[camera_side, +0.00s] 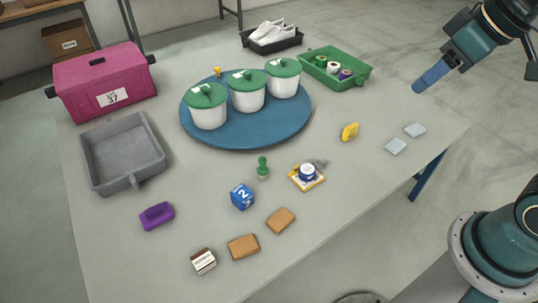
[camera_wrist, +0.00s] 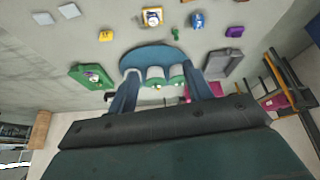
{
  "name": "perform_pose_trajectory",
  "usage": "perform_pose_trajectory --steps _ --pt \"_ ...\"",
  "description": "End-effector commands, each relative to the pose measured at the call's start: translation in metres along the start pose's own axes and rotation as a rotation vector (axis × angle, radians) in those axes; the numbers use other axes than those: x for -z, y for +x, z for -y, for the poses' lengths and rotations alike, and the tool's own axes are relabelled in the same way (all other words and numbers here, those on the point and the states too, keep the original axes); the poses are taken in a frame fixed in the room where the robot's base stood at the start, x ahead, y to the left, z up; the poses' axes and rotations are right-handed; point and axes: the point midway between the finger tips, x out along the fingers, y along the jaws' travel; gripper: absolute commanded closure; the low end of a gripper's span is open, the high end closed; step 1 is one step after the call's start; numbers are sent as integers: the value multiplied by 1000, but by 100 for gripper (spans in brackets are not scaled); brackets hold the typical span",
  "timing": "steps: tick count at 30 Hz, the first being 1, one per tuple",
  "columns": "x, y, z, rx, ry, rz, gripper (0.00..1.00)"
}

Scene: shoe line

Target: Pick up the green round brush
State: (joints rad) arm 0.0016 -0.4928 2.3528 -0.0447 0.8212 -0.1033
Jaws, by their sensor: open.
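The green round brush (camera_side: 262,167) stands upright near the middle of the table, with a knobbed handle over a wider round base. In the wrist view the small green brush (camera_wrist: 176,35) is at the top centre, beyond the blue round mat. My gripper (camera_side: 420,88) is high above the right side of the table, well away from the brush. In the wrist view its two blue fingers (camera_wrist: 161,75) are spread apart with nothing held between them.
A blue round mat (camera_side: 240,138) carries green-lidded white pots (camera_side: 208,112) behind the brush. A blue cube (camera_side: 242,196) and a yellow-white block with a blue-white round item (camera_side: 307,174) are close by. A grey tray (camera_side: 95,155) is left; a green tray (camera_side: 352,82) is at the back.

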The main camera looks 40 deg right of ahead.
Motion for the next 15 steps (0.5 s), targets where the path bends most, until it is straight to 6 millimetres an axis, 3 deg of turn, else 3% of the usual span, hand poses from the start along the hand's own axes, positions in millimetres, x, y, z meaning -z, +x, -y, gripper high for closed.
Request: perform_pose_trajectory --steps 15 --pt "96 76 -1 68 -196 41 50"
